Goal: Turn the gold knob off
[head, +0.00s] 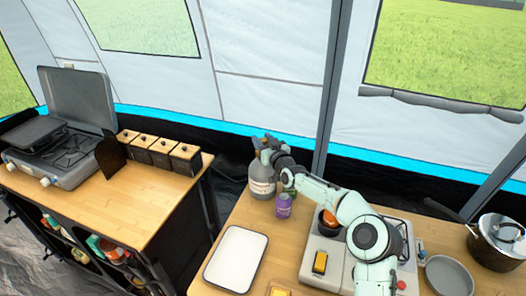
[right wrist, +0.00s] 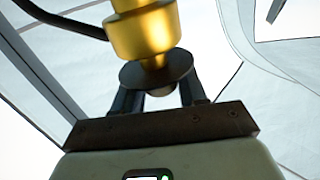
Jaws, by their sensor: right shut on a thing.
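The gold knob (right wrist: 145,30) fills the top middle of the right wrist view, with a thick shiny body and a narrower stem. A dark round disc (right wrist: 150,76) sits at the stem's lower end. My right gripper (right wrist: 158,88) is shut on the knob's lower end, its dark fingers either side and partly hidden behind the disc. In the head view my right gripper (head: 268,149) is at the top of a grey gas bottle (head: 262,180) on the right table. There the knob is too small and covered to make out clearly. My left gripper is not in view.
A purple can (head: 283,206) stands close by the bottle. A white tray (head: 236,258), a stove (head: 318,263), a grey pan (head: 448,276) and a lidded pot (head: 497,241) are on the same table. A thin black hose (right wrist: 60,20) runs to the gold part.

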